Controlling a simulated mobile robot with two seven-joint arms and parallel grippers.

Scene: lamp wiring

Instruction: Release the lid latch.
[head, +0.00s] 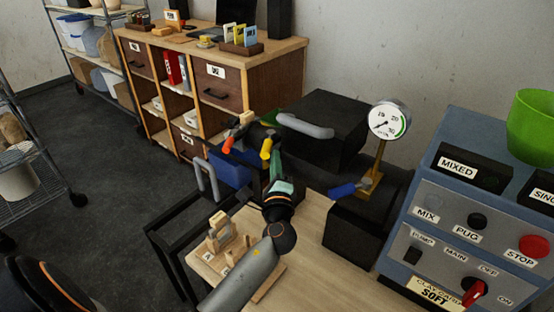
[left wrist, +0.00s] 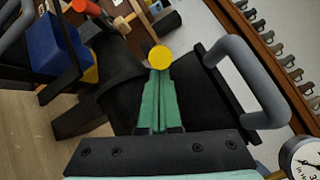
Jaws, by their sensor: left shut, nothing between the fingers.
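A black box-like lid (head: 330,110) with a grey bar handle (head: 304,126) is at the middle of the head view; the handle also shows in the left wrist view (left wrist: 236,78). A yellow-ended knob or lever (head: 266,148) is at its left side, seen end-on as a yellow disc (left wrist: 159,57) in the left wrist view. I cannot tell for sure which part is the latch. My left gripper (head: 276,160) has its green fingers shut and empty. Its tips are close to the yellow end; contact is unclear. My right gripper is not in view.
A gauge (head: 389,120) on a brass post and a blue lever (head: 349,189) are right of my arm. A blue control panel (head: 470,200) is at the right. Wooden pieces (head: 222,235) stand on the table (head: 310,240). A blue bin (head: 230,170) is left of the gripper.

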